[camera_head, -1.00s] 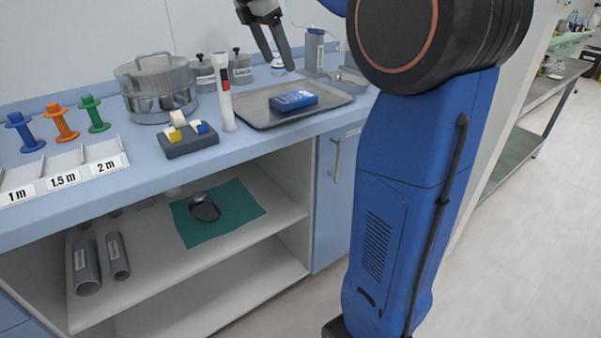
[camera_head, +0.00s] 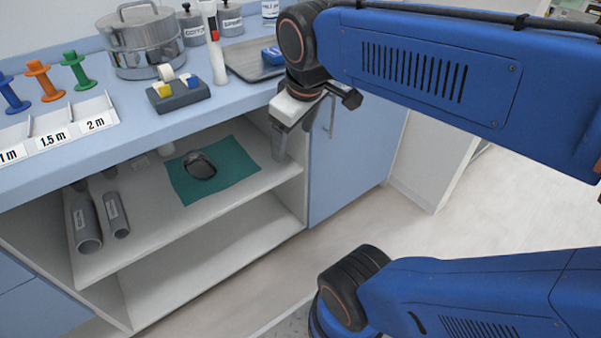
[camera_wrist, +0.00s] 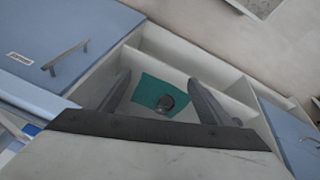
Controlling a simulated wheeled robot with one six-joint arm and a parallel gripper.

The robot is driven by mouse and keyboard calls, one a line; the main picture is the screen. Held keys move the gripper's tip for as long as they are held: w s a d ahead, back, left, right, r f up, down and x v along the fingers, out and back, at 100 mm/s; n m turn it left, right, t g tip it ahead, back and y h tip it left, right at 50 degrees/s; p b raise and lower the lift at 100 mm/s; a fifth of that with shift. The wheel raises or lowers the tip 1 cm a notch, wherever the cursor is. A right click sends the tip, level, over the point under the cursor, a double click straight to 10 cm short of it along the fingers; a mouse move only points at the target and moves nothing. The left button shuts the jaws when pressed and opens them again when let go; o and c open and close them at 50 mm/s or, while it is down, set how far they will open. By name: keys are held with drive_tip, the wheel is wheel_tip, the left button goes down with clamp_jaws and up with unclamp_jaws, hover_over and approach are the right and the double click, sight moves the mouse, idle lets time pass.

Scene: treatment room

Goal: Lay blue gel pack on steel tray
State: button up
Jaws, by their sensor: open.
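The blue gel pack (camera_head: 271,54) lies on the steel tray (camera_head: 243,58) at the back right of the counter. My arm hides the right part of both. My gripper (camera_head: 313,124) is open and empty, in front of the counter edge and below the tray, apart from the pack. It points down toward the open shelf. In the wrist view my gripper (camera_wrist: 160,97) has its fingers spread, with a green cloth (camera_wrist: 152,92) seen between them.
On the counter stand a steel drum (camera_head: 143,42), a white-and-red torch (camera_head: 214,42), a dark block with small coloured pieces (camera_head: 179,95) and coloured spools (camera_head: 43,80). A dark oval object (camera_head: 199,164) lies on the shelf's green cloth (camera_head: 233,166). Grey tubes (camera_head: 85,222) lie at the shelf's left.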

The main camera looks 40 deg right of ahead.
drive_tip(key=s+a+f+m, duration=0.1)
drive_tip(key=s+f+m, duration=0.2)
drive_tip(key=s+f, duration=0.2)
drive_tip(key=shift+a+f+m+t+y, duration=0.3)
drive_tip(key=shift+a+f+t+y, duration=0.1)
drive_tip(key=shift+f, duration=0.45)
idle(0.5)
